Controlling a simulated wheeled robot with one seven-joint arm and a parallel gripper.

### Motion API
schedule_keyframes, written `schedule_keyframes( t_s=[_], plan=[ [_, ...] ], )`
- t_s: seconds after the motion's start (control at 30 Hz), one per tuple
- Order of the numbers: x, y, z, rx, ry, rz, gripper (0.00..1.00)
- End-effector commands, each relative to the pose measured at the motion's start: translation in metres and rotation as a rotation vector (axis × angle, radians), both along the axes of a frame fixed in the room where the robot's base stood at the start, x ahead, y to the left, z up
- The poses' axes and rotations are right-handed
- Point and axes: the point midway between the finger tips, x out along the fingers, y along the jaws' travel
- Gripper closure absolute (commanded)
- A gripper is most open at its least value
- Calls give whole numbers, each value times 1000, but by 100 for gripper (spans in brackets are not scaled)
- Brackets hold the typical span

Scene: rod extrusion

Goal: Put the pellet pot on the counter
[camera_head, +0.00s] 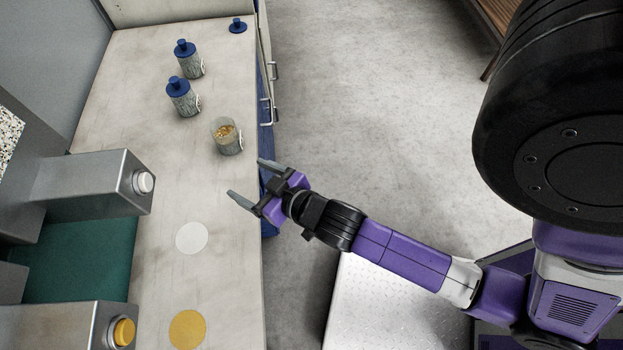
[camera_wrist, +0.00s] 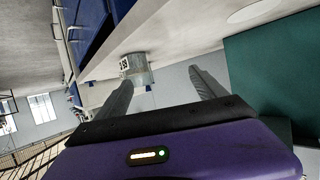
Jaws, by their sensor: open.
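An open clear pot (camera_head: 227,139) with golden pellets in it stands upright on the counter (camera_head: 150,235), near the counter's edge. Its top is uncovered. In the wrist view a clear pot with a label (camera_wrist: 137,70) shows just beyond the left finger; it appears to be this one. My gripper (camera_head: 247,180) is open and empty over the counter edge, a short way in front of the pot and apart from it. Its two fingers also show in the wrist view (camera_wrist: 161,79), with nothing between them.
Two pots with blue lids (camera_head: 182,97) (camera_head: 188,59) stand further back, and a loose blue lid (camera_head: 237,27) lies at the far end. A white disc (camera_head: 191,238) and a yellow disc (camera_head: 188,329) mark the counter. Metal machine housings (camera_head: 95,180) border the left.

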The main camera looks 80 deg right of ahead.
Motion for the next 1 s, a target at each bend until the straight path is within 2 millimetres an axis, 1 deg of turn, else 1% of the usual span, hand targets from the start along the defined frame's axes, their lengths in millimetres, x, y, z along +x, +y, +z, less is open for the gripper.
schedule_keyframes(
  t_s=[0.03,0.07,0.1,0.17,0.2,0.3,0.43,0.5,0.63,0.77,1.0],
  plan=[
    [-22,21,3,4,4,54,20],
    [-32,31,7,4,-3,83,20],
    [-46,43,13,3,-9,120,20],
    [-66,60,25,1,-22,173,20],
    [-80,69,34,0,-30,206,20],
    [-111,88,58,-6,-53,277,20],
    [-143,100,90,-18,-80,343,20],
    [-154,103,104,-24,-92,366,20],
    [-165,106,121,-32,-107,389,20],
    [-168,106,125,-36,-111,395,20],
    [-167,106,125,-35,-112,394,20]
  ],
)
